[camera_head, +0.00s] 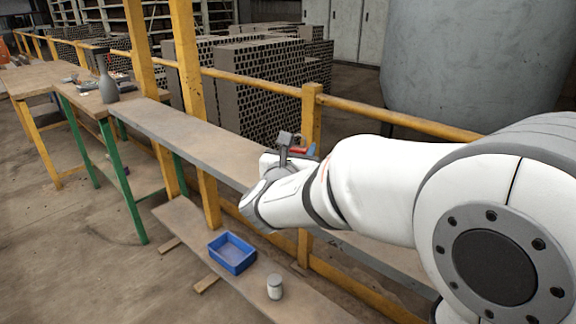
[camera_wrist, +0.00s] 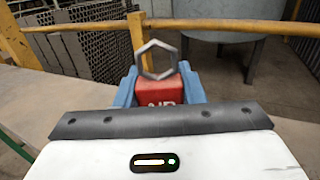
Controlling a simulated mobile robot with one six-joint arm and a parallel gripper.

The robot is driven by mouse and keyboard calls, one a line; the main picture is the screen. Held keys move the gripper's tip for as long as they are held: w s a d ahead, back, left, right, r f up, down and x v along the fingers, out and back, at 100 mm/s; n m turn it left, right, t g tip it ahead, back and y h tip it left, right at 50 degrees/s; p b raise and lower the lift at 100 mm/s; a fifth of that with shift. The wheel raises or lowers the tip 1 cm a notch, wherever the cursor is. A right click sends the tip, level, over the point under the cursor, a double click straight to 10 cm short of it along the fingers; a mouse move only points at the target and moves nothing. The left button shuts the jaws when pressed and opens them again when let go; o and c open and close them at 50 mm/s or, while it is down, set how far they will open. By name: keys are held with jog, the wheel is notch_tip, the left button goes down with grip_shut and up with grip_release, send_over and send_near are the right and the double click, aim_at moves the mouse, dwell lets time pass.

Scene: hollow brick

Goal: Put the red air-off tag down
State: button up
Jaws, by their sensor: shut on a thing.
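The red air-off tag (camera_wrist: 170,92) sits between the blue fingers of my gripper (camera_wrist: 160,88) in the wrist view. Part of its white lettering shows, and a grey six-sided ring stands up in front of it. In the head view a small red bit of the tag (camera_head: 299,151) shows at the end of my arm, by my gripper (camera_head: 305,152). My gripper is shut on the tag, over or near the long grey bench (camera_head: 200,140). The tag's lower part is hidden, and I cannot tell whether it touches anything.
A yellow rail (camera_head: 250,82) and posts run behind the bench. On the low plank (camera_head: 190,228) stand a blue bin (camera_head: 232,253) and a small white-grey jar (camera_head: 275,287). A grey bottle (camera_head: 107,80) stands on the far table. The bench's left stretch is clear.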

jog(key=shift+w+d+f, duration=0.1)
jog(key=shift+d+f, duration=0.1)
jog(key=shift+f, duration=0.55)
jog(key=shift+f+b, duration=0.4)
jog(key=shift+f, duration=1.2)
jog(key=shift+d, duration=0.1)
jog(key=shift+f, duration=0.15)
jog(key=o, duration=1)
jog(key=shift+r, duration=0.2)
jog(key=v, duration=1.2)
jog(key=shift+f, duration=0.1)
